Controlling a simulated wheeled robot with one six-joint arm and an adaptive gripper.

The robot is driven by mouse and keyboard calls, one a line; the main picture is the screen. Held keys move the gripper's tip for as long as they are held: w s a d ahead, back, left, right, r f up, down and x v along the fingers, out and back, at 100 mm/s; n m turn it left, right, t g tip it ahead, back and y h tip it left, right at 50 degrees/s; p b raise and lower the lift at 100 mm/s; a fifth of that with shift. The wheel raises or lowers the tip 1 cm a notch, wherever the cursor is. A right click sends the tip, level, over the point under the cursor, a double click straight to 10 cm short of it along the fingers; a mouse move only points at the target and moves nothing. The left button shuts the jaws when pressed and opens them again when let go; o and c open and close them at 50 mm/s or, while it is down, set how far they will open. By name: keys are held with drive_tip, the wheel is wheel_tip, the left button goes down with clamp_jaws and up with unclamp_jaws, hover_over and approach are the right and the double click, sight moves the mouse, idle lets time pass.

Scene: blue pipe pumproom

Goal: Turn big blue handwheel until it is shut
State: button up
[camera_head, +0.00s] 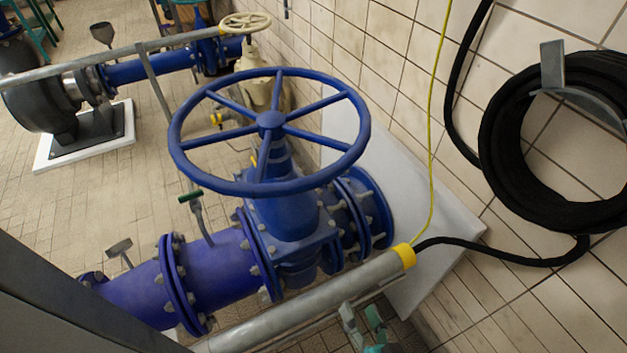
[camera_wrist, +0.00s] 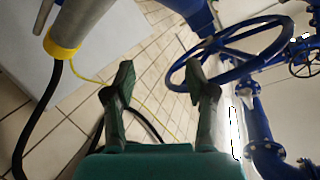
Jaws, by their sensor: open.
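The big blue handwheel (camera_head: 271,122) lies nearly flat on top of the blue valve (camera_head: 287,215), with a round rim and several spokes. In the wrist view the handwheel (camera_wrist: 217,44) stands at the upper right, its rim passing behind my right finger. My gripper (camera_wrist: 160,78) is open, with nothing between its green-grey fingers. In the head view my gripper (camera_head: 361,313) shows at the bottom edge, low and to the right of the handwheel, partly cut off by the frame. It appears apart from the rim.
A grey pipe with a yellow collar (camera_head: 404,256) runs between the gripper and the valve in the head view. A coiled black hose (camera_head: 505,150) hangs on the tiled wall at right. A smaller cream handwheel (camera_head: 245,22) stands farther back.

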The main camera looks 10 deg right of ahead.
drive_tip(key=w+a+r+m+t+h, duration=0.1)
drive_tip(key=w+a+r+m+h, duration=0.1)
drive_tip(key=w+a+r+m, duration=0.45)
drive_tip(key=m+t+h, duration=0.1)
drive_tip(key=m+h, duration=0.1)
drive_tip(key=m, duration=0.6)
approach(308, 188)
drive_tip(key=w, duration=0.5)
drive_tip(key=w+d, duration=0.1)
drive_tip(key=w, duration=0.2)
drive_tip(key=w+f, duration=0.1)
drive_tip(key=w, duration=0.2)
drive_tip(key=shift+w+d, duration=0.25)
drive_tip(key=shift+d, duration=0.05)
clamp_jaws()
